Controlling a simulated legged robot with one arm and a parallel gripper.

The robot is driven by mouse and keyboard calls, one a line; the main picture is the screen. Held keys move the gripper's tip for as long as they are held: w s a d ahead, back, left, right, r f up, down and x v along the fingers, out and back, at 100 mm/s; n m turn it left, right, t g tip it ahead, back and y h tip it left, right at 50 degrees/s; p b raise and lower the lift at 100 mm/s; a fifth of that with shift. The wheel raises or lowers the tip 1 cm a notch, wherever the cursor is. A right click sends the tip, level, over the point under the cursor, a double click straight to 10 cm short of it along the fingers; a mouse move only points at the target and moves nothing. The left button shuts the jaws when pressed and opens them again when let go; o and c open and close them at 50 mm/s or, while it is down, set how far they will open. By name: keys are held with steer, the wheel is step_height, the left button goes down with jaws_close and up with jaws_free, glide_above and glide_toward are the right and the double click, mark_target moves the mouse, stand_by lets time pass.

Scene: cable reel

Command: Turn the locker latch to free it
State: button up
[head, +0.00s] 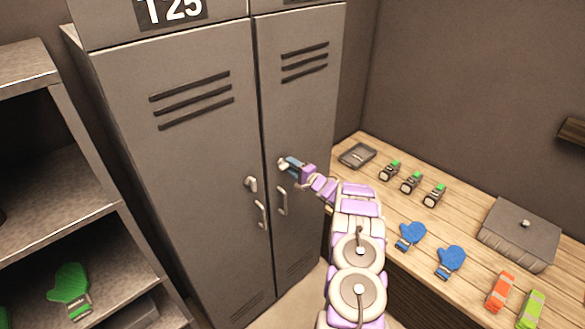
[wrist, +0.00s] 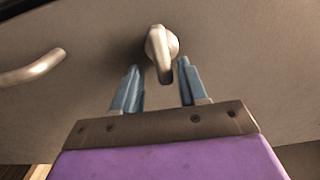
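The grey locker has two doors, each with a small metal latch above a curved pull handle. The right door's latch (wrist: 161,50) is a short rounded knob with a lever that points down in the wrist view. In the head view this latch (head: 283,162) is partly hidden by my gripper (head: 291,165). In the wrist view my gripper (wrist: 159,77) is open, its two blue fingers on either side of the lever's lower end with gaps visible on both sides. The left door's latch (head: 250,184) is clear of my arm.
The right door's pull handle (head: 283,200) is just below my gripper, and it also shows in the wrist view (wrist: 32,70). A wooden bench (head: 375,187) with a tray, gloves, straps and a grey case stands right. Open shelves (head: 65,180) with a green glove stand left.

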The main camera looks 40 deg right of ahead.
steer(key=shift+s+r, duration=0.1)
steer(key=shift+s, duration=0.05)
steer(key=s+d+b, duration=0.1)
steer(key=s+b, duration=0.1)
steer(key=s, duration=1.5)
steer(key=shift+d, duration=0.25)
steer(key=shift+w, duration=0.1)
